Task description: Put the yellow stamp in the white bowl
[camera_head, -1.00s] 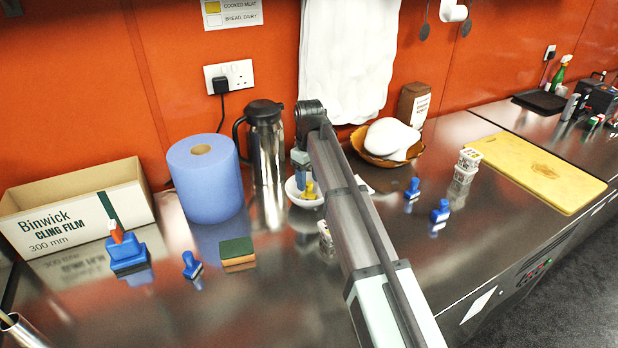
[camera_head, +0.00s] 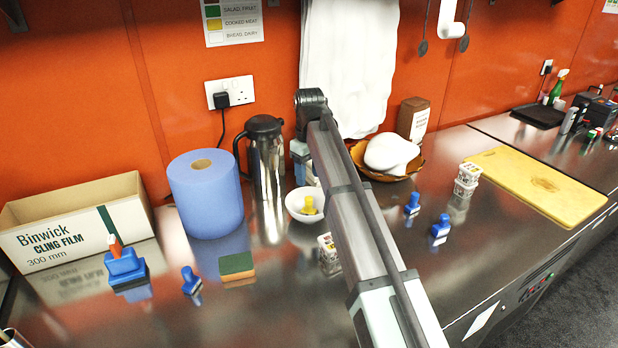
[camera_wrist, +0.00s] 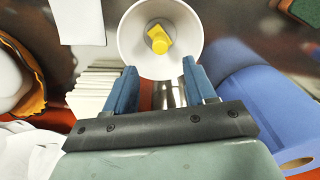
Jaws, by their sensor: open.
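The yellow stamp (camera_head: 309,206) lies inside the white bowl (camera_head: 293,207), which stands on the steel counter in front of the steel jug. In the wrist view the yellow stamp (camera_wrist: 159,39) rests on the floor of the white bowl (camera_wrist: 127,38), clear of the fingers. My gripper (camera_wrist: 154,78) is open and empty, its two blue fingertips near the bowl's rim with a gap between them. In the head view my arm hides most of the gripper, and its grey-blue body shows just behind the bowl.
A blue paper roll (camera_head: 205,195) and a steel jug (camera_head: 265,155) stand left of the bowl. A brown basket (camera_head: 417,165) with a white item is to the right. Blue stamps (camera_head: 412,204), a sponge (camera_head: 236,264) and white-and-black blocks (camera_head: 468,175) stand around. The front counter has free room.

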